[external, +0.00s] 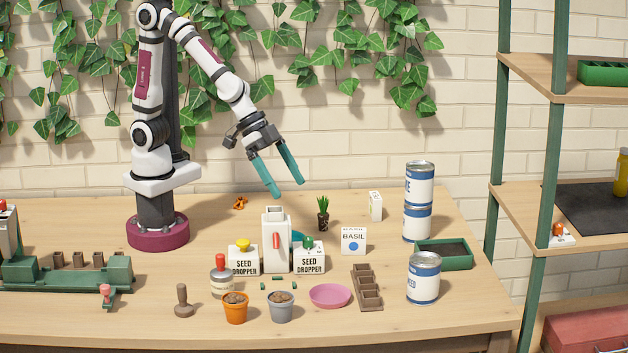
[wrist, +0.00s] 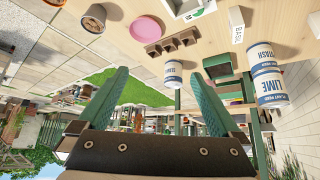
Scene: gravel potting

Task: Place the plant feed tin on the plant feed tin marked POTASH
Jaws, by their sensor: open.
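Two white-and-blue plant feed tins stand stacked at the right of the table. In the external view the upper tin (external: 419,184) sits on the lower tin (external: 417,223). In the wrist view the upper one reads LIME (wrist: 271,90), and the lower one's label ends in TASH (wrist: 263,59). A third plant feed tin (external: 423,278) stands alone nearer the front; it also shows in the wrist view (wrist: 173,74), its label too small to read surely. My gripper (external: 289,189) is open and empty, high above the table, left of all the tins.
A green tray (external: 445,261) stands close beside the stack and behind the single tin. A brown cell strip (external: 367,288), pink saucer (external: 330,296), BASIL box (external: 353,241) and two seed droppers (external: 309,258) lie to the left. A tall white bottle (external: 276,240) stands below my gripper.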

